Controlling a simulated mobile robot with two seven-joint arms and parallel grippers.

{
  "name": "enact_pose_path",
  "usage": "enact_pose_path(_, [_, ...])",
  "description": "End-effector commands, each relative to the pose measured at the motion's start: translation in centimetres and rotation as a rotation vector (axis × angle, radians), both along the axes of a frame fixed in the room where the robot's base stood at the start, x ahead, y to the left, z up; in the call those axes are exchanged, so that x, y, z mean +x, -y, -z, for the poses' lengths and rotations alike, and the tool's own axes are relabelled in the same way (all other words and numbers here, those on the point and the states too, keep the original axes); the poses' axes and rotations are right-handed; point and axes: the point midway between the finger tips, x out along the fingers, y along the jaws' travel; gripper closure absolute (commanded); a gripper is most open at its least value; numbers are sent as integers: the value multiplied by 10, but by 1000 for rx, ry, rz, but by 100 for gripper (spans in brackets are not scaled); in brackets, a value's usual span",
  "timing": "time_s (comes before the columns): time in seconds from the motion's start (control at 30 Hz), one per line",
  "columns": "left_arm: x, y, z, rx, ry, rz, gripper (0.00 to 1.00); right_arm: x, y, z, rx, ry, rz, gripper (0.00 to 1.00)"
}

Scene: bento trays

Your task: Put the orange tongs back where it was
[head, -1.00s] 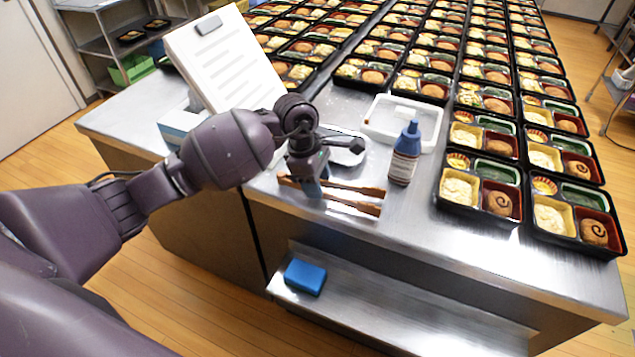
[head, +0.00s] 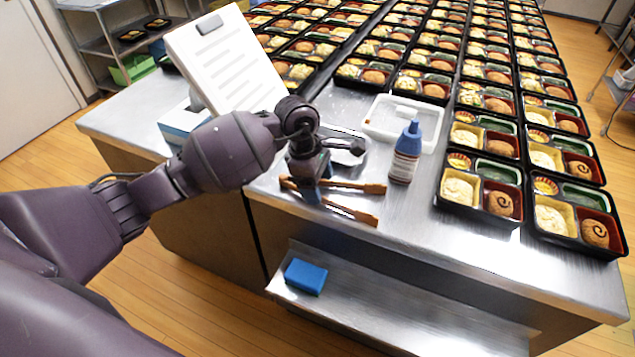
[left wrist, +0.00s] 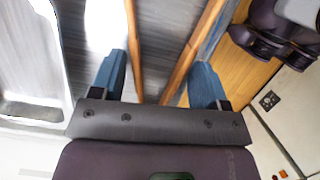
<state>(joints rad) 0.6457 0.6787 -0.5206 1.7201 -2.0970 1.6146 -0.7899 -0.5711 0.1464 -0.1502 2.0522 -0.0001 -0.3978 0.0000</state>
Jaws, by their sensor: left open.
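The orange tongs (head: 354,186) lie at the near edge of the steel counter, left of the blue-capped bottle. Their two arms are spread apart, and one (head: 352,211) lies close to the edge. My left gripper (head: 309,187) points down over the tongs' left part and hides some of it. In the left wrist view my left gripper (left wrist: 157,80) is open, with blue fingertips on either side of the two tongs arms (left wrist: 192,57). A gap shows between the left finger and the nearer arm. My right gripper is not in view.
The brown bottle with a blue cap (head: 405,152) stands right of the tongs. A clipboard (head: 222,62) stands at left. Rows of bento trays fill the right. A blue block (head: 305,277) lies on the lower shelf (head: 400,318).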

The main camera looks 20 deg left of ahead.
Motion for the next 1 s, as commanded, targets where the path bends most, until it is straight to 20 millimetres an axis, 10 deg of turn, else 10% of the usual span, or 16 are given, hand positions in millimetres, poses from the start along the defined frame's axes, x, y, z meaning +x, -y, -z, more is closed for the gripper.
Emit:
enact_pose_path(0.6, [-1, -26, -101, 0, 4, 0, 31, -3, 2, -5, -1, -1, 4, 57])
enact_pose_path(1.0, [-2, -29, -115, -9, -2, -1, 31, -3, 2, -4, -1, -1, 4, 57])
